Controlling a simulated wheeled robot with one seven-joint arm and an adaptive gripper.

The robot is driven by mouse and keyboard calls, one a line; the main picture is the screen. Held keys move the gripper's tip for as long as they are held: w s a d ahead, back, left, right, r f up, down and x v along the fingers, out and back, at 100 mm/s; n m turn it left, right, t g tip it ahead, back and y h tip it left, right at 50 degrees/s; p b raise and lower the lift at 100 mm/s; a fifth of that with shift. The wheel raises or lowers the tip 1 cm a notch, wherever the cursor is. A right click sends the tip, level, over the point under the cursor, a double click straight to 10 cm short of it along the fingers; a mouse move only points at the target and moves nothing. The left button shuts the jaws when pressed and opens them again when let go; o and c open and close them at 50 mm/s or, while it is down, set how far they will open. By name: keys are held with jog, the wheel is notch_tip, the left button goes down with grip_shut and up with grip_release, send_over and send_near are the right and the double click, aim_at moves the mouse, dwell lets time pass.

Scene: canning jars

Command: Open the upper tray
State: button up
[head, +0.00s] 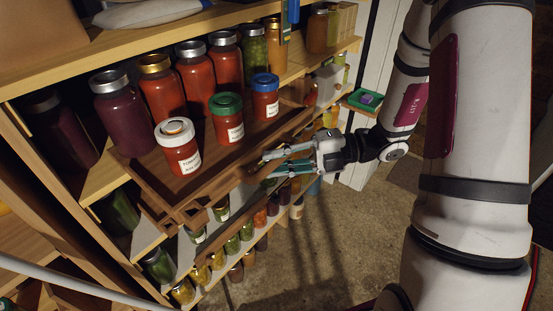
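The upper tray (205,185) is a brown wooden tray standing out from the shelf, with its front side facing the lower right. Three red jars stand on it: one with a white lid (180,155), one with a green lid (227,122) and one with a blue lid (265,100). My gripper (268,164) is at the tray's front side, right of its middle, pointing left. I cannot tell whether a finger touches the wood.
Tall jars, such as a purple one (125,107), stand in a row behind the tray. Below are shelves with several small jars (233,245). A small green box (366,99) is near my arm. The concrete floor (340,230) in front is clear.

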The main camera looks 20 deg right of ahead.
jog(key=o, duration=0.3)
jog(key=shift+d, duration=0.15)
jog(key=v, duration=1.1)
jog(key=shift+d, duration=0.4)
jog(key=shift+s, duration=0.1)
jog(key=s+a+r+n+g+h, duration=0.25)
jog(key=s+a+n+h, duration=0.2)
jog(key=n, duration=0.65)
jog(key=s+a+r+n+g+h, duration=0.25)
jog(key=s+r+n+h, duration=0.2)
jog(key=n, duration=0.55)
jog(key=s+r+n+t+h, duration=0.3)
jog(key=r+n+t+h, duration=0.3)
jog(key=n, duration=1.2)
jog(key=shift+s+d+n+t+h, duration=0.35)
jog(key=shift+t+h, duration=0.25)
jog(key=shift+t, duration=0.3)
